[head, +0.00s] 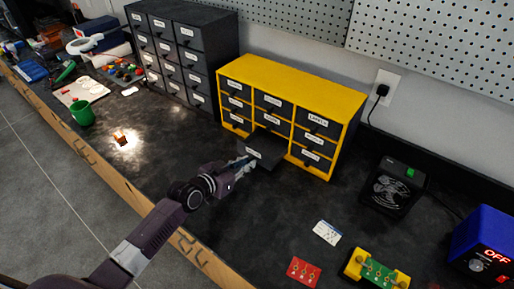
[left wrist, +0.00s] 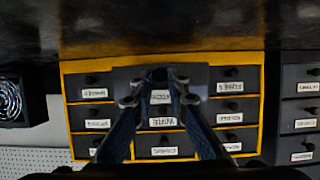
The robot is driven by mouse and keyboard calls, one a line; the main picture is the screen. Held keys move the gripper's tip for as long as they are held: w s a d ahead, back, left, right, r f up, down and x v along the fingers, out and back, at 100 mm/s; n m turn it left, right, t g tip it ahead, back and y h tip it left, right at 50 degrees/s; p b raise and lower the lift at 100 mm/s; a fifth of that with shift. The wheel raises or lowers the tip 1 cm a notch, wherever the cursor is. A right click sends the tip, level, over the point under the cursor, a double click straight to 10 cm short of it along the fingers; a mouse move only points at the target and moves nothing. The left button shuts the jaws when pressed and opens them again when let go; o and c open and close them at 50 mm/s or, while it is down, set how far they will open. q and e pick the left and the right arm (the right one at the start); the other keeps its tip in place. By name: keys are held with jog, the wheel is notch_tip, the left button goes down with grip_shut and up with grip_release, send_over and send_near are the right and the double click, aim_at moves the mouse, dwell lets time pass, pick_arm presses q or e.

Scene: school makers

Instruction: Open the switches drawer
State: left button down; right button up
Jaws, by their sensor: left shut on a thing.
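The yellow cabinet (head: 290,82) holds a grid of dark labelled drawers. Its bottom middle drawer (head: 270,150) is pulled partly out; the other drawers look closed. My left gripper (head: 247,160) is at the front of that drawer, shut on its handle, which the fingers hide. The left wrist view shows the cabinet upside down, with my left gripper (left wrist: 165,76) on the pulled-out drawer (left wrist: 130,76). That drawer's label (left wrist: 160,97) is partly covered by the fingers and I cannot read it surely. My right gripper is not in view.
A dark drawer cabinet (head: 186,50) stands to the left. A black fan box (head: 393,186), a blue power supply (head: 484,240), a red board (head: 303,271) and a white card (head: 327,232) lie to the right. A green cup (head: 82,113) is at the left. The bench before the drawer is clear.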

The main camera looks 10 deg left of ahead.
pick_arm(q)
jog(key=shift+s+a, duration=0.25)
jog(key=shift+s, duration=0.35)
jog(key=shift+s+a, duration=0.25)
jog(key=shift+s, duration=0.35)
jog(key=c, duration=1.9)
grip_release()
jog(key=shift+w, duration=0.1)
jog(key=v, duration=1.2)
